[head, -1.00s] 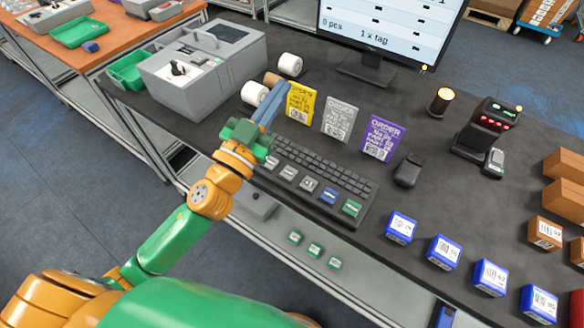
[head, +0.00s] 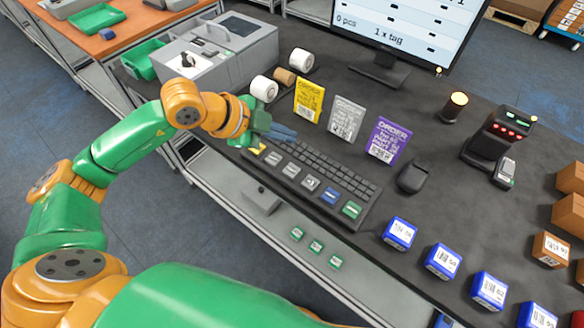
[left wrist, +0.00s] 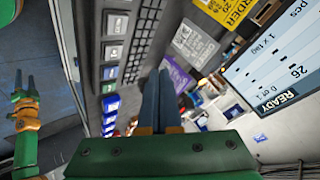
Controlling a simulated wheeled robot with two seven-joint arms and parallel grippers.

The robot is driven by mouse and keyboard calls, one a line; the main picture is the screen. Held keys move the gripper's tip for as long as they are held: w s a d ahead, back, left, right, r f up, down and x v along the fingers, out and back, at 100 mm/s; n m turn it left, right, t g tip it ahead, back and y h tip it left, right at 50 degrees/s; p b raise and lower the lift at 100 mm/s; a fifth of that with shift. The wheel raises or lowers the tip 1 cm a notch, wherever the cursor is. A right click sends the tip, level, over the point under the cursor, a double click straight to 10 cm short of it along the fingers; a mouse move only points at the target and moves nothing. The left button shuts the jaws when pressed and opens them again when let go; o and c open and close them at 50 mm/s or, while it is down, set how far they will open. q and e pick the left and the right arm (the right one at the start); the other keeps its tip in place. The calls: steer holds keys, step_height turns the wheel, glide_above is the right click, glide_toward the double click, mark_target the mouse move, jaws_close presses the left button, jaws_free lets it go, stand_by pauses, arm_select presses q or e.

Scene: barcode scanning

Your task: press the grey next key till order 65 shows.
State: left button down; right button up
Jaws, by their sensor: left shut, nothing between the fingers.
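The keyboard (head: 320,168) lies on the dark bench, with a row of large keys along its near side: yellow (head: 258,147), several grey (head: 292,170), blue (head: 330,196) and green (head: 352,209). Which grey key is the next key cannot be read. My left gripper (head: 290,135) is shut and empty, its blue-grey fingers over the keyboard's far left end. In the left wrist view its fingers (left wrist: 160,85) are together, beside the keys. The monitor (left wrist: 275,55) reads "READY" and "26"; no order number is clear. My right gripper (left wrist: 25,82) appears in the left wrist view, fingers apart.
Yellow (head: 308,100), grey (head: 346,118) and purple (head: 386,141) order cards stand behind the keyboard. A mouse (head: 412,177) and a scanner (head: 493,140) are to the right. Several blue boxes (head: 444,260) line the front. A grey printer (head: 215,55) and white rolls (head: 264,89) stand at left.

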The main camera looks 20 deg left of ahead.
mark_target(287, 171)
arm_select(q)
steer(key=shift+f, duration=0.1)
step_height(287, 171, down, 9)
steer(key=b, duration=0.7)
steer(key=shift+r+b, duration=0.2)
steer(key=shift+b, duration=0.1)
stand_by(1.4)
steer(key=shift+f+b, duration=0.4)
steer(key=shift+f+b, duration=0.4)
steer(key=shift+f, duration=0.05)
stand_by(0.4)
stand_by(0.3)
steer(key=shift+r+p, duration=0.7)
steer(key=shift+r, duration=0.15)
steer(key=shift+r, duration=0.1)
